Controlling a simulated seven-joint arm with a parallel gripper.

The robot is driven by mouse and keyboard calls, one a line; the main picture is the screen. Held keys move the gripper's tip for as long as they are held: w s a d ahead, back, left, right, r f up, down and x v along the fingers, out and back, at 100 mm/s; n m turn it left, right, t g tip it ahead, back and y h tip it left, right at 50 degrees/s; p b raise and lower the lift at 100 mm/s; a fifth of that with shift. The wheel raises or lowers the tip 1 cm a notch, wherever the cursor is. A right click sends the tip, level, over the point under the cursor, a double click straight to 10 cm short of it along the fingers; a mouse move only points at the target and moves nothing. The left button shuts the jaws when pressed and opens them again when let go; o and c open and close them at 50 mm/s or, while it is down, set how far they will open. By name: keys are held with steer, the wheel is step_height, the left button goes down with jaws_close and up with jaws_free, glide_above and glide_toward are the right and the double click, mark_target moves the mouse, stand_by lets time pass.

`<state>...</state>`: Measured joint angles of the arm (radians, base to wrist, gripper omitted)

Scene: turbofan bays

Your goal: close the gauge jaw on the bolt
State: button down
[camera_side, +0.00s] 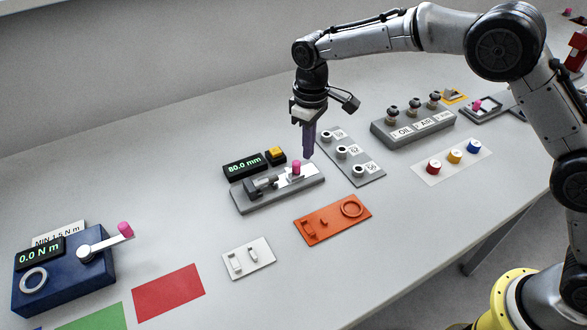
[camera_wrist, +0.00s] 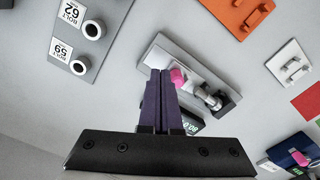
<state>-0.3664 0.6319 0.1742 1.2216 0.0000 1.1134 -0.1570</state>
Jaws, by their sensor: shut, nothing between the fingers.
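The gauge (camera_side: 240,199) is a grey base with a light rail, and its display (camera_side: 245,165) reads 80.0 mm. A pink knob (camera_side: 296,168) stands on its sliding jaw at the right end of the rail. A dark metal bolt (camera_side: 263,185) appears to lie at the left part, apart from the knob; it also shows in the wrist view (camera_wrist: 209,97). My gripper (camera_side: 308,156) points down with its purple fingers together and empty, just right of the knob and slightly above it. In the wrist view the fingertips (camera_wrist: 160,72) are beside the pink knob (camera_wrist: 178,76).
A yellow button (camera_side: 276,154) sits behind the gauge. A grey bolt rack (camera_side: 359,170) stands close on the right, an orange tray (camera_side: 326,228) in front. A blue torque box (camera_side: 66,275) is far left. Bare table lies left of the gauge.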

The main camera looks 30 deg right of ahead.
mark_target(295, 162)
steer(key=shift+f, duration=1.55)
steer(key=shift+a, duration=1.65)
steer(key=shift+r, duration=0.15)
stand_by(0.3)
steer(key=shift+d+r, duration=0.2)
steer(key=shift+r, duration=2.7)
